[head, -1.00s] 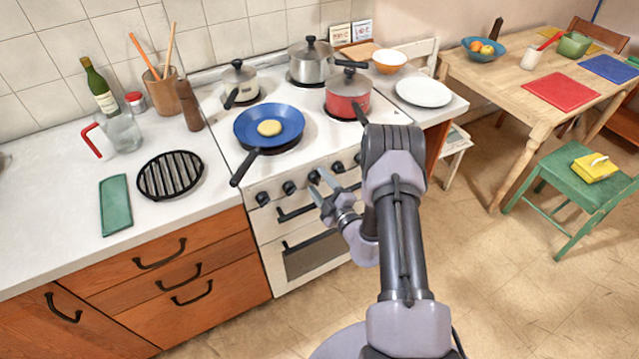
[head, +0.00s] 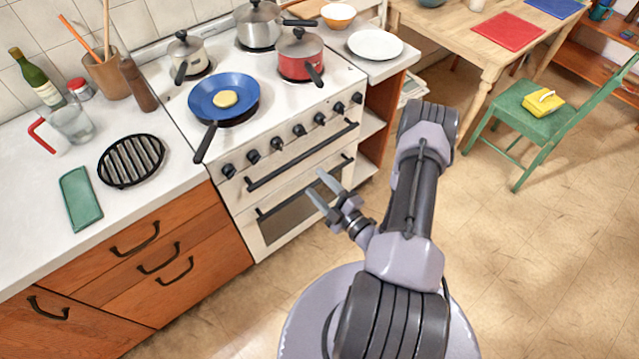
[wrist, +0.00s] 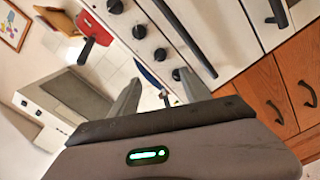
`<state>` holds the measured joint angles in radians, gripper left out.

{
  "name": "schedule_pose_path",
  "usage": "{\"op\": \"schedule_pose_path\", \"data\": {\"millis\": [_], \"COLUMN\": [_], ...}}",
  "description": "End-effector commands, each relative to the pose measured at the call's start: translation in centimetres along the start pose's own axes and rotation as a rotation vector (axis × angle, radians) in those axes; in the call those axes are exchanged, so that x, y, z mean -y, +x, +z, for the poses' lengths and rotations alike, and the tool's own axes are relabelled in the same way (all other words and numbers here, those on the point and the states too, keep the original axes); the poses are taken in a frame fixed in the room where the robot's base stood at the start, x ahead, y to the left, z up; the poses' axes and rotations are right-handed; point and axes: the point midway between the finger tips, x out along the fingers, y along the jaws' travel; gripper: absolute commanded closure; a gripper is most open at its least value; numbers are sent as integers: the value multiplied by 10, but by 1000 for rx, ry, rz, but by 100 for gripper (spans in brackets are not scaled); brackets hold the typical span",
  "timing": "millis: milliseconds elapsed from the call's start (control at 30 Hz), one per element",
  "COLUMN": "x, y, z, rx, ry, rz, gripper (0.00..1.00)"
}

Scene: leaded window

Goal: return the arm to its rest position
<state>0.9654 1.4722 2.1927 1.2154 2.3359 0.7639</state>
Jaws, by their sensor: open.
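My gripper (head: 321,190) is open and empty in the head view. It hangs in front of the oven door, with its fingers pointing up and left toward the stove. My arm is folded above my round base. In the wrist view, the two fingertips (wrist: 155,92) stand apart with nothing between them. The stove front (wrist: 160,30) with its black knobs shows beyond them, tilted.
The stove (head: 290,95) holds a blue pan (head: 223,97) with a yellow round item, a red pot (head: 300,57) and other pots. Wooden drawers (head: 165,250) are to the left. A green chair (head: 530,120) stands right. The floor between is clear.

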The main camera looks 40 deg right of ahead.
Motion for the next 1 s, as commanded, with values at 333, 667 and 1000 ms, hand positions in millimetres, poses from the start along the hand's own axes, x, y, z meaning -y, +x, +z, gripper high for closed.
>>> {"op": "schedule_pose_path", "data": {"millis": [333,667,1000], "x": [0,-60,-82], "y": [-2,40,-100], "z": [0,-124,-352], "rx": [-1,-495,-1965], "ry": [-1,-419,-1934], "rz": [0,-39,293], "gripper": [45,45,45]}}
